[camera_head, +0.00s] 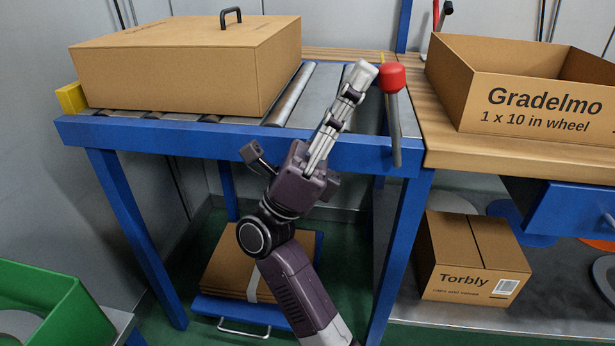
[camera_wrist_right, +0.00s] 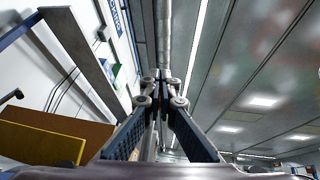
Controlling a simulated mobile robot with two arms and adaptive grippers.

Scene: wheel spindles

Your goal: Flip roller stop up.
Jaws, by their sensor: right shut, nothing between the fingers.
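A lever with a red knob (camera_head: 392,79) stands upright at the right front corner of the blue roller table (camera_head: 240,138). Its grey rod hangs in front of the blue frame. My right gripper (camera_head: 362,74) is shut and empty, its fingertips just left of the red knob; I cannot tell whether they touch it. The right wrist view shows the closed fingers (camera_wrist_right: 161,78) pointing up, with nothing between them. A yellow block (camera_head: 71,97) sits at the table's left end. My left gripper is not in view.
A large closed cardboard box (camera_head: 180,82) with a black handle lies on the rollers (camera_head: 292,95). An open Gradelmo box (camera_head: 530,107) stands on the wooden bench to the right. A Torbly box (camera_head: 470,283) is below. A green bin (camera_head: 75,310) is at lower left.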

